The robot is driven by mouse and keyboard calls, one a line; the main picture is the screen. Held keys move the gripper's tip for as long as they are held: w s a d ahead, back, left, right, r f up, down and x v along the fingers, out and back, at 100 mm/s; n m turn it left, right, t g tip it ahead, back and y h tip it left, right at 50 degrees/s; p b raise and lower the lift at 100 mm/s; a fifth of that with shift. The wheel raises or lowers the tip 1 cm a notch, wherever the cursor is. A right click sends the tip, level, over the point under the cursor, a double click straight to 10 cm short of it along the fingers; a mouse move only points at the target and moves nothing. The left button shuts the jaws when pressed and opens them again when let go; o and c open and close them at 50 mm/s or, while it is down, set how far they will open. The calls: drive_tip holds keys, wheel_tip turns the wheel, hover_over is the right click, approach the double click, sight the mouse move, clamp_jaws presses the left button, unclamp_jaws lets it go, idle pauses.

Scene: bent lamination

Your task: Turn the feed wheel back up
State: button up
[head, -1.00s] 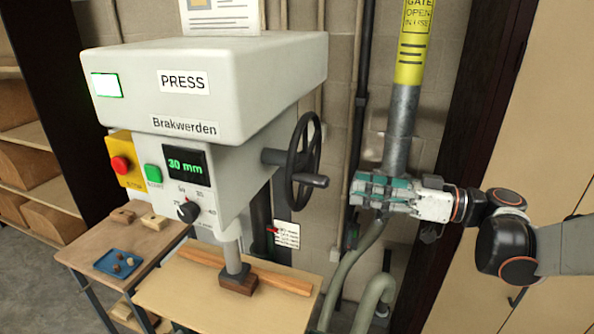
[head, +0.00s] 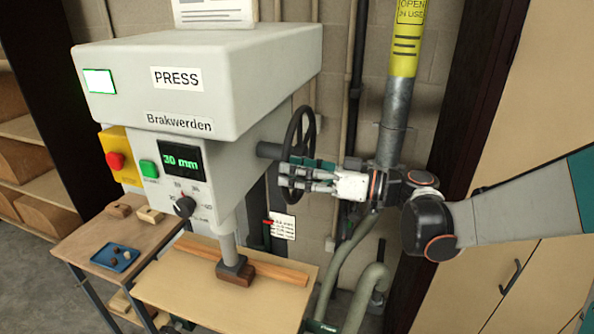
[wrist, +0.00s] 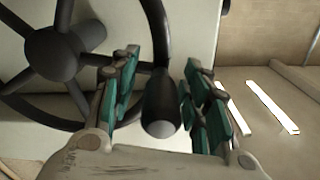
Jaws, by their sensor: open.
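The press's black feed wheel (head: 299,143) is on the right side of the press, partly hidden behind my gripper (head: 296,174) in the head view. In the wrist view the wheel's hub (wrist: 62,53) and spokes show at upper left. The wheel's dark handle (wrist: 161,105) points toward the camera between the two fingers. My gripper (wrist: 158,95) is open, with teal-padded fingers on either side of the handle and visible gaps. The press display (head: 181,159) reads 30 mm. The ram (head: 229,248) reaches down to a dark block over a wooden strip (head: 280,270).
A green button (head: 149,169), a red stop button (head: 115,160) and a dial (head: 185,206) are on the press front. A grey duct (head: 393,120) with a yellow sleeve stands right of the wheel. Hoses (head: 372,290) hang below. A blue tray (head: 117,256) sits on the side table.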

drive_tip(key=shift+c, duration=0.3)
clamp_jaws()
drive_tip(key=shift+r, duration=0.1)
